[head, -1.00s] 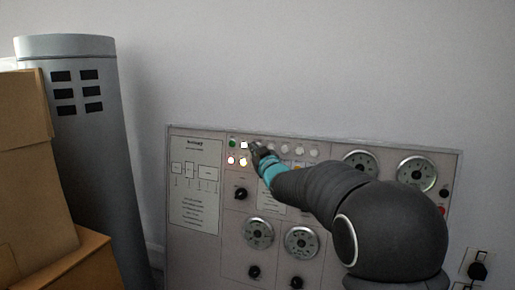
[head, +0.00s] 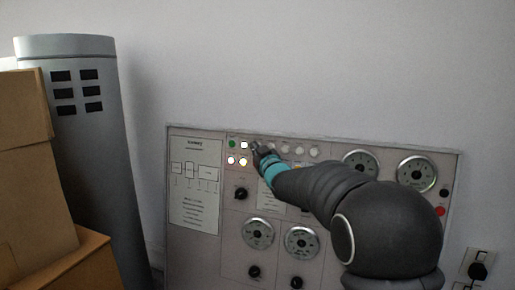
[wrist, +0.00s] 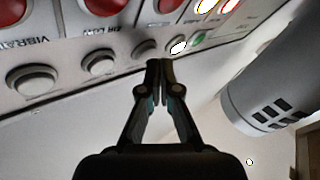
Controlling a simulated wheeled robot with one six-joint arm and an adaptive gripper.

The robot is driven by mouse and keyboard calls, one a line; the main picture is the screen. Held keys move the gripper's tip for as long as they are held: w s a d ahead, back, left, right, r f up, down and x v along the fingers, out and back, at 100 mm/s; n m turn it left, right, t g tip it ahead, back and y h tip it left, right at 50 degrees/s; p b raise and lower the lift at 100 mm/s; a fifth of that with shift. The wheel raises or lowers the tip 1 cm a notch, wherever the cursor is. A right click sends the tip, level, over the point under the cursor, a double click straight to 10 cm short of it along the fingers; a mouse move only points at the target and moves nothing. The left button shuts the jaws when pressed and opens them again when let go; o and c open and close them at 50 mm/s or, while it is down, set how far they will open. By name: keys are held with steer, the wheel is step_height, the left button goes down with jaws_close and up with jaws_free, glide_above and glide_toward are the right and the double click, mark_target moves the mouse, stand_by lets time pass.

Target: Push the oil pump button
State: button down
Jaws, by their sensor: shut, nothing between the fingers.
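The control panel (head: 190,240) stands against the wall with a row of push buttons along its top. My gripper (head: 257,149) is shut and empty, its tips at this top row. In the wrist view, the shut fingertips (wrist: 160,65) are in front of a pale round button (wrist: 145,48), partly covering it; I cannot tell whether they touch it. Beside it are a lit white button (wrist: 178,45) and a green button (wrist: 198,40). I cannot read an oil pump label, so I cannot tell which button is the oil pump's.
Two lit lamps, the left one (head: 231,161) and the right one (head: 243,161), sit below the top row. Several gauges and black knobs fill the panel. Cardboard boxes (head: 35,170) and a grey cylinder (head: 85,150) stand at the left. A wall socket (head: 478,265) is at lower right.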

steer(key=shift+w+d, duration=0.15)
steer(key=shift+w, duration=0.2)
stand_by(0.6)
steer(key=shift+s+f, duration=0.1)
steer(key=shift+s, duration=0.05)
steer(key=shift+s+a+r+b, duration=0.2)
steer(key=shift+s+a+b, duration=0.1)
steer(key=shift+s+b, duration=0.3)
steer(key=s, duration=0.1)
steer(key=s+a, duration=0.1)
steer(key=s, duration=0.1)
steer(key=s+r+b, duration=0.1)
steer(key=shift+s+a, duration=0.3)
steer(key=shift+a, duration=0.05)
stand_by(0.7)
